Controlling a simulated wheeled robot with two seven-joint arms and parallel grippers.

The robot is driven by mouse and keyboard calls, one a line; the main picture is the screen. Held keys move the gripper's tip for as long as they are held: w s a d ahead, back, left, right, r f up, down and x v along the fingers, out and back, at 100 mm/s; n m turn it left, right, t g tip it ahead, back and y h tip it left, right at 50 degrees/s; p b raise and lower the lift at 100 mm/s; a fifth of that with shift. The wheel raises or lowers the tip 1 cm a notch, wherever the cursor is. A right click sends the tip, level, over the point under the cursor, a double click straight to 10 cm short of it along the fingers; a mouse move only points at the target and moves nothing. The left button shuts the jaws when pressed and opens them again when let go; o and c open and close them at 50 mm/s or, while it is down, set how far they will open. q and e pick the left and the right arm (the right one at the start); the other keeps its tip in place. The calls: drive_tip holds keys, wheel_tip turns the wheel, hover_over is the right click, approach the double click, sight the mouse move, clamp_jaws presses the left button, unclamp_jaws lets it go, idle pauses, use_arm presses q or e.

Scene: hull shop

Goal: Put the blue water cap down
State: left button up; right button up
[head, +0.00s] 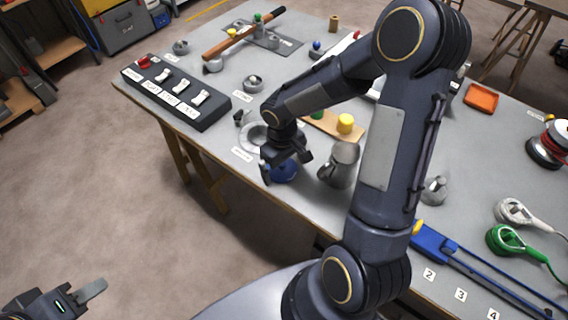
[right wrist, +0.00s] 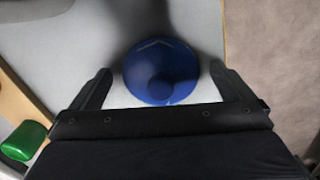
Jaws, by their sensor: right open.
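The blue water cap (head: 284,173) is at the table's front edge area in the head view, partly hidden by my right gripper (head: 286,164). In the right wrist view the cap (right wrist: 161,72) is a round blue disc with a raised knob, over the grey tabletop (right wrist: 70,45). It appears to rest on the table. My right gripper (right wrist: 160,70) is open, with one finger on each side of the cap and visible gaps to both. My left gripper (head: 88,291) is low at the left, over the floor and away from the table; only one finger shows clearly.
A grey metal pitcher (head: 340,165) stands just right of the cap. A wooden board with a yellow piece (head: 345,123) and a green piece (right wrist: 24,140) lies behind. A pale ring (head: 254,136) and a black switch panel (head: 176,94) are to the left. The table edge is close.

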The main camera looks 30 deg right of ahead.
wheel_tip(320, 180, up, 11)
drive_tip(key=s+a+r+m+t+y, duration=0.2)
drive_tip(key=s+r+t, duration=0.1)
drive_tip(key=s, duration=0.5)
drive_tip(key=s+a+r+m+t+y, duration=0.2)
drive_tip(key=s+r+t, duration=0.1)
drive_tip(key=s, duration=0.5)
drive_tip(key=shift+a+r+p, duration=0.15)
drive_tip(key=shift+r+p, duration=0.25)
drive_tip(key=shift+r, duration=0.2)
idle(0.4)
